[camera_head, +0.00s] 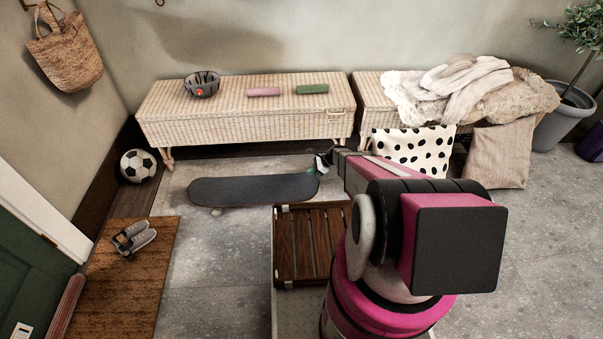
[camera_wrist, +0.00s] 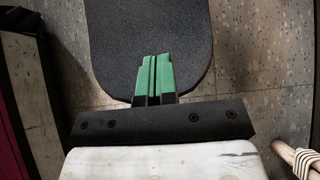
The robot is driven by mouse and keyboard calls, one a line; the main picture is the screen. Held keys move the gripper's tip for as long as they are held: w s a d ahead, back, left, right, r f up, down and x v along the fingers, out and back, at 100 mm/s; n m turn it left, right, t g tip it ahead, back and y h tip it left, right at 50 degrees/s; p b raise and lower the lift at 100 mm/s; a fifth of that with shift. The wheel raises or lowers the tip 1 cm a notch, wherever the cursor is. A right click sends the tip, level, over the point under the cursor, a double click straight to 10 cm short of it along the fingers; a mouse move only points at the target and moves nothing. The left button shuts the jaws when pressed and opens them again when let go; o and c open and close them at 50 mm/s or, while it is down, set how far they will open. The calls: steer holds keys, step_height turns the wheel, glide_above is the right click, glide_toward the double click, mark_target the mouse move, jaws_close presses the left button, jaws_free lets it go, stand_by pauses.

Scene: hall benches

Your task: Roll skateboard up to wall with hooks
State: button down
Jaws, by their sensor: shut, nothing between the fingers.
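A dark grey skateboard (camera_head: 250,189) lies deck up on the tiled floor, in front of the left wicker bench. Its rounded end also shows in the wrist view (camera_wrist: 150,35). My gripper (camera_head: 320,168) is at the board's right end; in the wrist view its green fingers (camera_wrist: 154,60) are together, with nothing between them, and overlap the deck's end. I cannot tell whether they touch it. The wall (camera_head: 230,40) runs behind the benches. A hook (camera_head: 160,2) shows at its top edge, mostly cut off.
A wicker bench (camera_head: 240,125) with a helmet (camera_head: 202,84) stands behind the board. A football (camera_head: 138,165) lies left, beyond a doormat (camera_head: 125,280) with shoes (camera_head: 133,237). A polka-dot cushion (camera_head: 412,150) leans on the right bench. Floor between board and doormat is clear.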

steer(key=d, duration=0.7)
steer(key=f, duration=0.5)
steer(key=shift+a, duration=0.35)
